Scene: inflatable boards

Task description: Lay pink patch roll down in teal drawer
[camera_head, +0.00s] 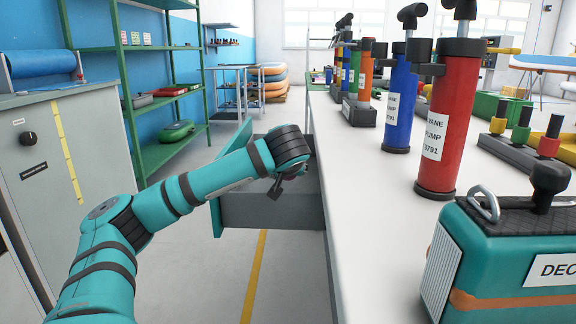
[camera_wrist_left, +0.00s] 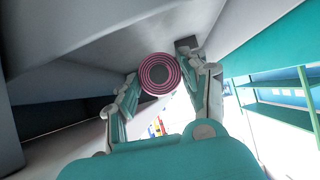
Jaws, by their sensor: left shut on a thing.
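The teal drawer (camera_head: 270,211) is pulled out from under the long white counter, with a teal front panel and grey sides. My left arm reaches over it, and my left gripper (camera_head: 279,190) points down at the drawer opening. In the left wrist view, the pink patch roll (camera_wrist_left: 160,58) shows end-on as pink and dark rings between the two fingers of my left gripper (camera_wrist_left: 162,82), which is shut on it. Grey drawer walls surround the gripper in the wrist view; I cannot tell whether the roll touches the drawer floor. My right gripper is not in view.
On the white counter (camera_head: 360,215) stand a red pump (camera_head: 455,110), a blue pump (camera_head: 399,105) and a teal case (camera_head: 500,255). A green shelf (camera_head: 165,150) and a grey cabinet (camera_head: 70,160) stand at left. The floor before the drawer is clear.

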